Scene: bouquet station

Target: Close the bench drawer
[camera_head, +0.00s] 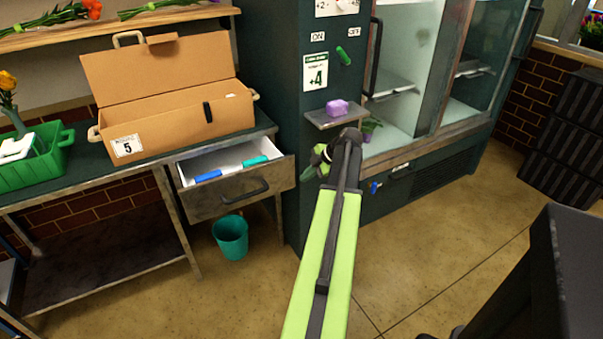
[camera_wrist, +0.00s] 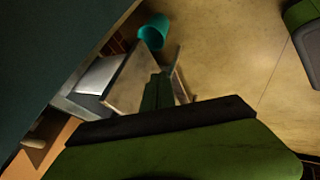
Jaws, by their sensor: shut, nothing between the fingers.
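The bench drawer (camera_head: 240,192) is pulled out under the right end of the bench, with its dark handle (camera_head: 245,192) on the front. A blue item (camera_head: 208,176) and a teal item (camera_head: 255,161) lie inside it. My gripper (camera_head: 307,174) is shut and empty, just right of the drawer front in the head view. In the wrist view my gripper (camera_wrist: 158,90) overlaps the drawer front (camera_wrist: 128,82) in the picture, and the pale drawer inside (camera_wrist: 97,75) shows to the left. I cannot tell whether the fingers touch the drawer.
A cardboard box (camera_head: 175,120) and a green crate (camera_head: 55,165) stand on the bench (camera_head: 95,185). A teal bucket (camera_head: 230,238) is on the floor below the drawer. The dark cooler (camera_head: 425,165) with a small shelf (camera_head: 338,118) stands to the right. The floor in front is clear.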

